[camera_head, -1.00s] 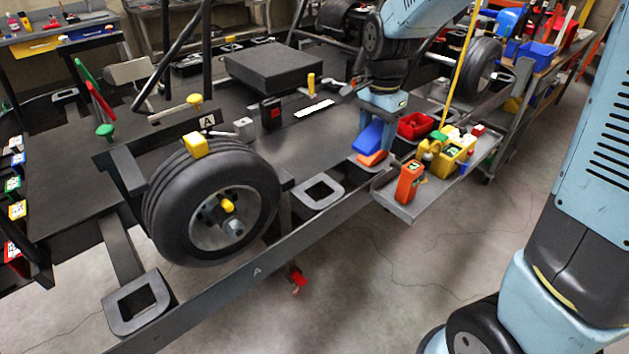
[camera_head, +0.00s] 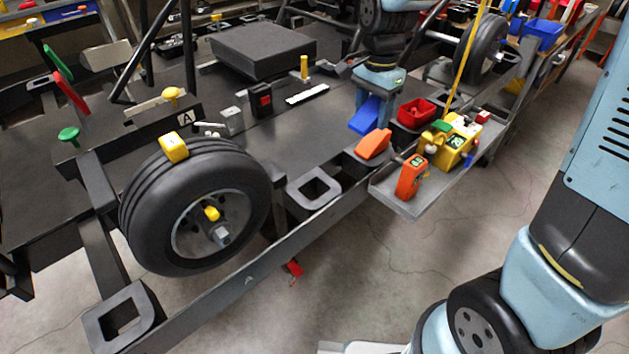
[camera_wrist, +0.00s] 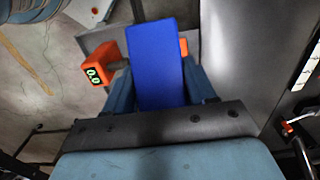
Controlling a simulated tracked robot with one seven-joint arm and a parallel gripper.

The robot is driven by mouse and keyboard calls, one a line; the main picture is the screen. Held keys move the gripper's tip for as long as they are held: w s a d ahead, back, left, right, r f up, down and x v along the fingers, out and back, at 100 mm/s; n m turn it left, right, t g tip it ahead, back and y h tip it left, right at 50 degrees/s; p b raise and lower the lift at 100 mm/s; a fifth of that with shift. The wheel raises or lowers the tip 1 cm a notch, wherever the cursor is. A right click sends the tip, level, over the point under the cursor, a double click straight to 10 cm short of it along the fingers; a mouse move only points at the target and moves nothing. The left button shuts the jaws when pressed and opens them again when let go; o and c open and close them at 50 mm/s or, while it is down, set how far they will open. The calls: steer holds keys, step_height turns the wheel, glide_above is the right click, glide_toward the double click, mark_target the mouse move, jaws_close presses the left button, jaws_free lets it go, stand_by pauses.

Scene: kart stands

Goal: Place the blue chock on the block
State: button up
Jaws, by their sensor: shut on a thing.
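The blue chock (camera_head: 366,115) is held off the deck, tilted, below my arm's end in the head view. It fills the middle of the wrist view (camera_wrist: 158,65). An orange chock (camera_head: 374,143) is just right of and below the blue chock in the head view. It rests on a dark support at the frame edge. A broad flat black block (camera_head: 262,48) sits on the deck to the left. I cannot tell which block is meant.
A wheel (camera_head: 195,207) stands at front left with a yellow box (camera_head: 173,147) on top. The mid-deck is mostly bare.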

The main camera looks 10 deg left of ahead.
steer(key=s+a+f, duration=0.4)
steer(key=a, duration=0.3)
glide_above(315, 179)
steer(key=f, duration=0.5)
steer(key=shift+d+f, duration=0.1)
steer(key=shift+d, duration=0.1)
steer(key=shift+a+f, duration=0.15)
steer(key=shift+f, duration=1.6)
steer(key=o, duration=1.2)
